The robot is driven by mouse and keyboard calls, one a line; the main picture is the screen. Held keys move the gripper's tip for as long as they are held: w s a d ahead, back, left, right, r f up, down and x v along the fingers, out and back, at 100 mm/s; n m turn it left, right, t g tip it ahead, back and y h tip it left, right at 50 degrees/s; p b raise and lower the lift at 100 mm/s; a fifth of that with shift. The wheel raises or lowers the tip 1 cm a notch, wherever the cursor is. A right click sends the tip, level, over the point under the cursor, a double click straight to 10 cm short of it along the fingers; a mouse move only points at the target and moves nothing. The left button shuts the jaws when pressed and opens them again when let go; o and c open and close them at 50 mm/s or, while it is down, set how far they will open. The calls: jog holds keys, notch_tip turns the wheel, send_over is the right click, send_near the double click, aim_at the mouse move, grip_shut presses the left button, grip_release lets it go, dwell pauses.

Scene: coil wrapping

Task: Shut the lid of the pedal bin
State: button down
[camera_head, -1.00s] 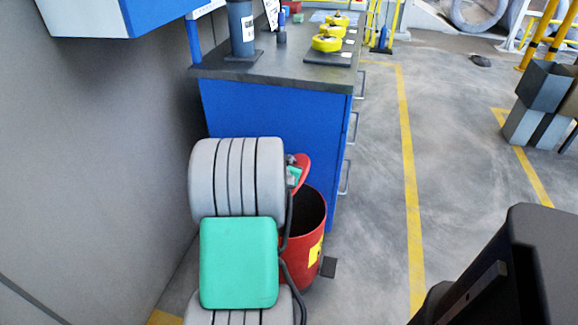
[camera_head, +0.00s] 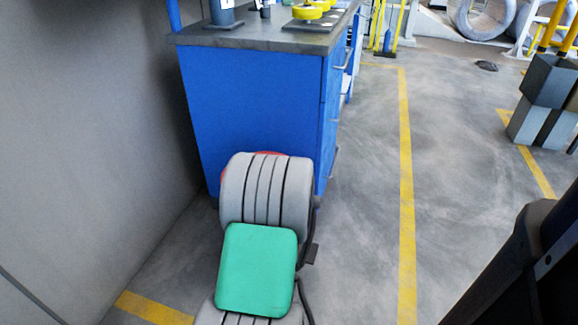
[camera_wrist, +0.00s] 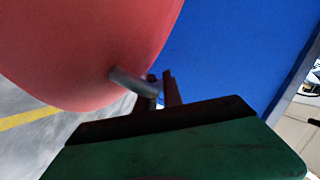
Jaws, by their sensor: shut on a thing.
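The pedal bin's red lid (camera_wrist: 90,45) fills the upper left of the wrist view. A short grey handle (camera_wrist: 128,80) stands out from it. My gripper (camera_wrist: 158,88) is at the handle's end, with its narrow fingers closed on it. In the head view my arm hides my gripper and nearly all of the bin; only a thin red edge, probably the lid (camera_head: 265,154), shows above the arm. A small dark piece at the arm's right, probably the pedal (camera_head: 312,254), shows near the floor. The lid's angle and the bin's opening cannot be seen.
A blue cabinet (camera_head: 255,105) with a dark worktop (camera_head: 260,40) stands just behind the bin. A grey wall (camera_head: 90,150) runs along the left. Open floor (camera_head: 365,200) with a yellow line lies to the right. Grey blocks (camera_head: 545,100) stand far right.

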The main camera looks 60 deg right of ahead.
jog(key=shift+s+f, duration=0.1)
jog(key=shift+f, duration=0.35)
jog(key=c, duration=1.8)
grip_release()
jog(key=shift+o, duration=0.2)
jog(key=p+v, duration=0.1)
jog(key=v, duration=0.2)
jog(key=p+v, duration=0.1)
jog(key=v, duration=0.3)
jog(key=shift+r+p, duration=0.25)
jog(key=shift+p, duration=0.05)
jog(key=shift+s+a, duration=0.2)
jog(key=shift+a, duration=0.15)
